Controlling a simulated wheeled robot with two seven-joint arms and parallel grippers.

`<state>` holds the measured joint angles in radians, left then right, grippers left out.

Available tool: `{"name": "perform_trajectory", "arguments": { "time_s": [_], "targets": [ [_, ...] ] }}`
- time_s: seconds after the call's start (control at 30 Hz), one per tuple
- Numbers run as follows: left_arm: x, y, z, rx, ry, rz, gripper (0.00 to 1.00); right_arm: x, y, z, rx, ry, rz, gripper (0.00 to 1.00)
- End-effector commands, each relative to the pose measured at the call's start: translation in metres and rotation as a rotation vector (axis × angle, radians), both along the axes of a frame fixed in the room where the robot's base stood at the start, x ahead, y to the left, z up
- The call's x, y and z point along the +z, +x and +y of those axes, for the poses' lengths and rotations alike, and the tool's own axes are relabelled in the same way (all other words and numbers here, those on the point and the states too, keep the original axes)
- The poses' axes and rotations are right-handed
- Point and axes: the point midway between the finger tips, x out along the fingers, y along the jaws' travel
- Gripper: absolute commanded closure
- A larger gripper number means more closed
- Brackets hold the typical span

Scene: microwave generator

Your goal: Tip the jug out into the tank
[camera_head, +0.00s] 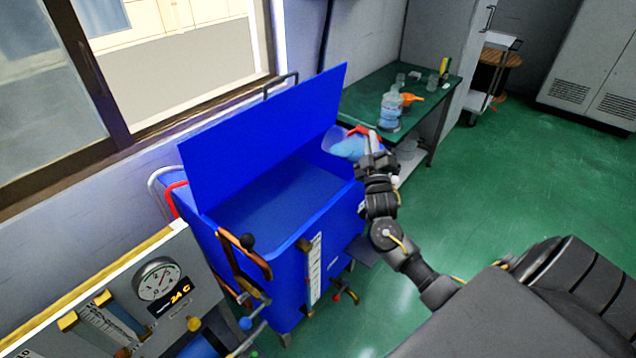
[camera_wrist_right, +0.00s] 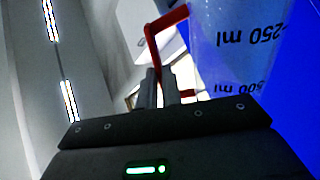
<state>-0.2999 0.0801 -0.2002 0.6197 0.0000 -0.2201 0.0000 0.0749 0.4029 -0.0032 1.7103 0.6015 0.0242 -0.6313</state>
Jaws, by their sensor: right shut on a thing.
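The jug (camera_head: 345,147) is clear with a red handle and holds blue liquid. It is tilted well over, at the right rim of the tank, in the head view. In the right wrist view the jug (camera_wrist_right: 238,45) shows upside-down volume marks. My right gripper (camera_head: 371,143) is shut on its red handle (camera_wrist_right: 160,32). The gripper's fingers (camera_wrist_right: 158,88) also show in the wrist view. The blue tank (camera_head: 305,243) stands open with its lid raised at the back. I cannot tell whether liquid is flowing out. My left gripper is not in view.
A green table (camera_head: 372,82) behind holds a large blue-tinted bottle (camera_head: 389,111), an orange item (camera_head: 411,98) and small glassware. A gauge panel (camera_head: 160,281) stands at the left front. Pipes and valves line the tank's front. Green floor (camera_head: 500,175) is clear to the right.

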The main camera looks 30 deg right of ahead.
Motion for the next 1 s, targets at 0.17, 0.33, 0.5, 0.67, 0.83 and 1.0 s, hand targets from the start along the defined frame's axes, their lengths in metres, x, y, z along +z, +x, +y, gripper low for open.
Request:
{"name": "perform_trajectory", "arguments": {
  "time_s": [0.17, 0.33, 0.5, 0.67, 0.83, 1.0],
  "targets": [
    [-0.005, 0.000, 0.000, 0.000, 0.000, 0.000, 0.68, -0.001, 0.000, 0.001, 0.000, -0.025, 0.001, 1.00],
    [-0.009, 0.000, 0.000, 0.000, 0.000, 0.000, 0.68, -0.003, 0.000, 0.003, 0.001, -0.048, 0.005, 1.00],
    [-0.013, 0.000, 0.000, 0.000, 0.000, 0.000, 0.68, -0.005, 0.001, 0.004, 0.000, -0.071, 0.009, 1.00],
    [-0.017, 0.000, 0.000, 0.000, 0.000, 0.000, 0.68, -0.007, 0.001, 0.005, 0.000, -0.093, 0.013, 1.00],
    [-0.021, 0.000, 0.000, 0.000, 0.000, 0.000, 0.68, -0.009, 0.001, 0.006, 0.000, -0.115, 0.018, 1.00],
    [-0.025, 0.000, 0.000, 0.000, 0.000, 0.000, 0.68, -0.011, 0.001, 0.008, 0.001, -0.137, 0.023, 1.00]
  ]
}}
